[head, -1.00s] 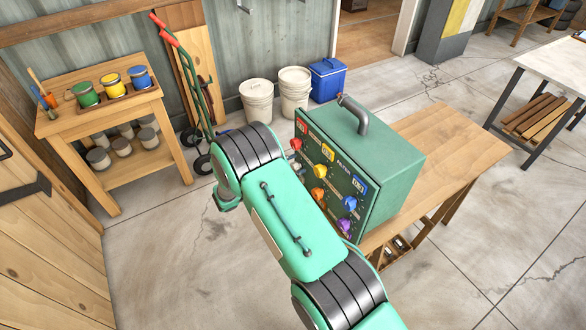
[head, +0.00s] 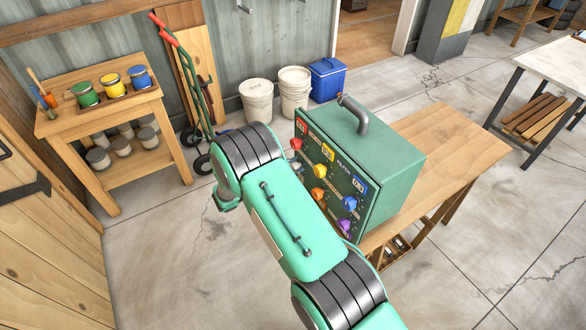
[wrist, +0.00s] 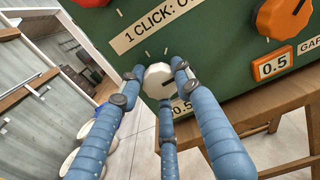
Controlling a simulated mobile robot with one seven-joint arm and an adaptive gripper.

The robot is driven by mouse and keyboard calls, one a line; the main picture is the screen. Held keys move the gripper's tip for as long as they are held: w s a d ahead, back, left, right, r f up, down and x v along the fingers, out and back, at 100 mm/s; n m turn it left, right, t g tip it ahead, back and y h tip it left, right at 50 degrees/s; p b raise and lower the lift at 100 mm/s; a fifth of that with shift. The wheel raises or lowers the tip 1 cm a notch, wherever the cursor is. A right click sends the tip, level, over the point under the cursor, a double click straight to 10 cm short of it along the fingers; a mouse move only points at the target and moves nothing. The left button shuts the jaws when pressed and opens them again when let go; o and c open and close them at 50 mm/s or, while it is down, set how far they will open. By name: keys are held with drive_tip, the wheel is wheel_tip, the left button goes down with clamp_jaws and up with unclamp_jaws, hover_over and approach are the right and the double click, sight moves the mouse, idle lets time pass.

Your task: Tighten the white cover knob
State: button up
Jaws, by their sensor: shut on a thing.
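The white cover knob (wrist: 155,80) sits on the dark green panel (wrist: 225,75) in the wrist view, with a short dark mark near its right side. My gripper (wrist: 160,82) has blue fingers, and they are closed around the knob's rim. A label reading "1 CLICK:" is just above the knob, and a "0.5" tag is partly hidden behind a finger. In the head view the green box (head: 395,165) with its knob panel stands on a wooden table; my arm hides the gripper and I cannot make out the white knob there.
An orange knob (wrist: 285,16) and an orange-framed 0.5 display (wrist: 272,65) are to the right of the white knob. A red knob shows at the top edge. The wooden table (head: 455,145) carries the box. White buckets (head: 257,101) and a blue cooler (head: 327,80) stand behind.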

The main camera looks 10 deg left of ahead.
drive_tip(key=shift+r+m, duration=0.2)
drive_tip(key=shift+m, duration=0.3)
drive_tip(key=m+b, duration=0.2)
drive_tip(key=shift+a+m, duration=0.1)
drive_tip(key=shift+m, duration=0.3)
drive_tip(key=m+b, duration=0.3)
drive_tip(key=m, duration=0.2)
drive_tip(key=m+b, duration=0.3)
drive_tip(key=m, duration=0.2)
drive_tip(key=shift+f+m+b, duration=0.15)
drive_tip(key=shift+m+b, duration=0.2)
drive_tip(key=shift+m, duration=0.05)
drive_tip(key=shift+s+d+m+b, duration=0.15)
drive_tip(key=shift+m+b, duration=0.45)
drive_tip(key=shift+m, duration=1)
drive_tip(key=shift+f, duration=0.1)
drive_tip(key=shift+d, duration=0.1)
drive_tip(key=o, duration=1.2)
